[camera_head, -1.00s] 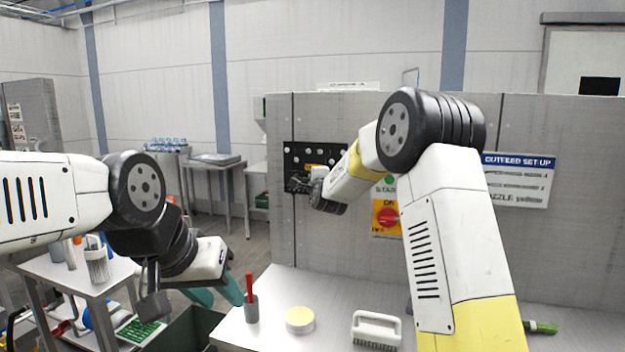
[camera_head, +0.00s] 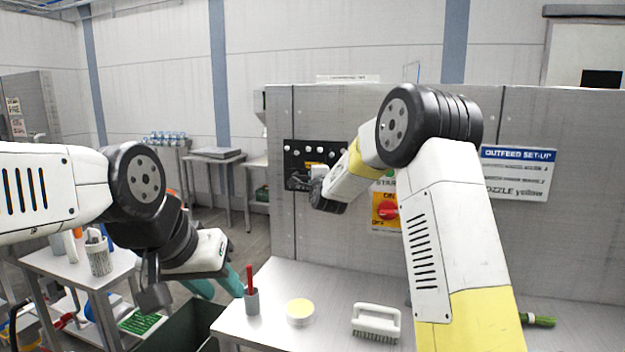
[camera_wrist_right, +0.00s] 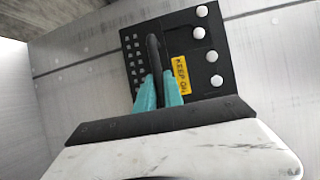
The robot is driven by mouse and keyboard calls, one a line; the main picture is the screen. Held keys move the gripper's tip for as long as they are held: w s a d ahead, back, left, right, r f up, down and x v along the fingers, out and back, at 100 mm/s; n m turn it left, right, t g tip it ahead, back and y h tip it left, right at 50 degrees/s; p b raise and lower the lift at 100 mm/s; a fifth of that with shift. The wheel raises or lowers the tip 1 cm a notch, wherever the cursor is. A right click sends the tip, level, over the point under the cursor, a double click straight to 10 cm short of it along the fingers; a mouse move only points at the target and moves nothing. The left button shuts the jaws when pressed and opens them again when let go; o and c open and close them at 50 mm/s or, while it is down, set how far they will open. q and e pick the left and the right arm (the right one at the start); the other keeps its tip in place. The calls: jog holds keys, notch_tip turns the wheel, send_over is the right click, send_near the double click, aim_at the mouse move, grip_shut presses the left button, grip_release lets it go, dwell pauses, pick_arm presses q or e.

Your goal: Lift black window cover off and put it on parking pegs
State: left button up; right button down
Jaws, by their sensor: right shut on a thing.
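The black window cover (camera_head: 298,157) is a dark plate upright against the grey panel, with several pale round knobs near its edge. In the right wrist view the cover (camera_wrist_right: 211,38) shows a grid of small holes, a yellow "KEEP ON" label (camera_wrist_right: 181,73) and a black handle (camera_wrist_right: 153,56). My right gripper (camera_wrist_right: 159,92) has its teal fingers shut on the handle, one on each side. In the head view my right wrist hides part of the cover. My left gripper (camera_head: 222,284) hangs at the left beside the table, its teal fingers spread apart and empty. I cannot make out separate parking pegs.
The grey table (camera_head: 270,335) carries a cup with a red-handled tool (camera_head: 251,301), a round yellow-topped tub (camera_head: 300,312) and a white brush (camera_head: 376,322). A red switch on a yellow plate (camera_head: 387,212) and an outfeed sign (camera_head: 518,172) are on the panel.

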jog(key=shift+f, duration=0.15)
jog(key=shift+f, duration=0.6)
jog(key=c, duration=1.4)
grip_release()
jog(key=shift+f, duration=0.1)
jog(key=s+d+r+n+g, duration=0.2)
jog(key=s+d+n, duration=0.15)
jog(key=s, duration=0.75)
jog(key=s+d+r+n+g, duration=0.2)
jog(key=s+d+n, duration=0.15)
jog(key=s, duration=0.75)
jog(key=s+d+f+n+g, duration=0.2)
jog(key=s+n, duration=0.1)
jog(key=s, duration=0.6)
jog(key=s+d+f+n+g, duration=0.2)
jog(key=s+n, duration=0.1)
jog(key=s, duration=0.6)
jog(key=s+d+f+n+g, duration=0.2)
jog(key=s+n, duration=0.2)
jog(key=s, duration=0.6)
jog(key=shift+s+d+g, duration=0.1)
jog(key=shift+d+g, duration=0.05)
jog(key=shift+g, duration=0.15)
